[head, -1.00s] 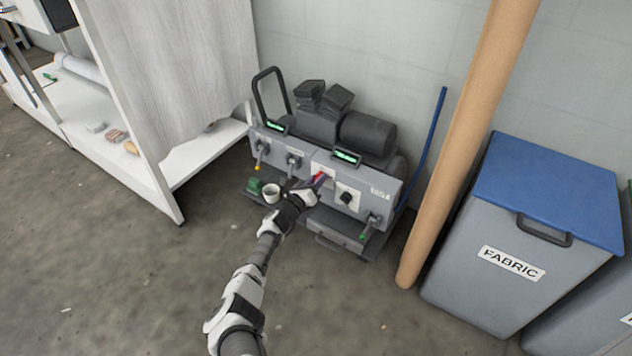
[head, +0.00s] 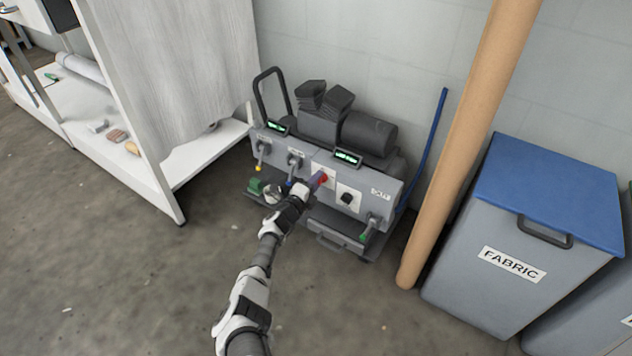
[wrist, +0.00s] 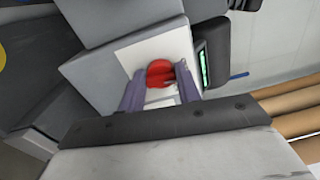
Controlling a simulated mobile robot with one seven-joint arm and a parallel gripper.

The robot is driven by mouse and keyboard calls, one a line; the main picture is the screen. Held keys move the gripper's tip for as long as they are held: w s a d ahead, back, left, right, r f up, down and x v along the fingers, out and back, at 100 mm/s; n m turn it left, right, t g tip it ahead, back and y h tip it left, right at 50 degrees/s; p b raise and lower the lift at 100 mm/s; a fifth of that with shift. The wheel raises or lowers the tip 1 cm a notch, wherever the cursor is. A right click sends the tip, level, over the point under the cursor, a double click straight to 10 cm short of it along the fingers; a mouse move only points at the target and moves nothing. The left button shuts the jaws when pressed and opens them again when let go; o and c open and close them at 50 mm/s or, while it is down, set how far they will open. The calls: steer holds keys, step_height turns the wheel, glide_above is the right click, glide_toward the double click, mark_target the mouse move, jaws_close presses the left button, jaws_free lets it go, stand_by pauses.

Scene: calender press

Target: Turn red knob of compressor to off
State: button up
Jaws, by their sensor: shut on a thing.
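The compressor (head: 378,208) is a grey machine against the wall, with a dark motor on top and a row of controls on its front panel. Its red knob (head: 323,178) sits on a white plate near the middle of the panel. In the wrist view the red knob (wrist: 160,73) lies between the two purple-grey fingers of my gripper (wrist: 160,88). The gripper is shut on the knob, one finger on each side. In the head view my gripper (head: 314,182) reaches the knob from the lower left. The knob's exact angle is hard to read.
A black knob (head: 347,198) sits right of the red one, and small green displays (head: 346,157) top the panel. A white shelf unit (head: 172,90) stands left. A brown tube (head: 468,145) leans at right beside the FABRIC bin (head: 512,265). The floor in front is clear.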

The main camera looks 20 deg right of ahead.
steer(key=shift+f+n, duration=0.1)
steer(key=shift+n, duration=0.4)
steer(key=o, duration=1)
steer(key=p+v, duration=1)
steer(key=v, duration=0.4)
steer(key=shift+d, duration=0.1)
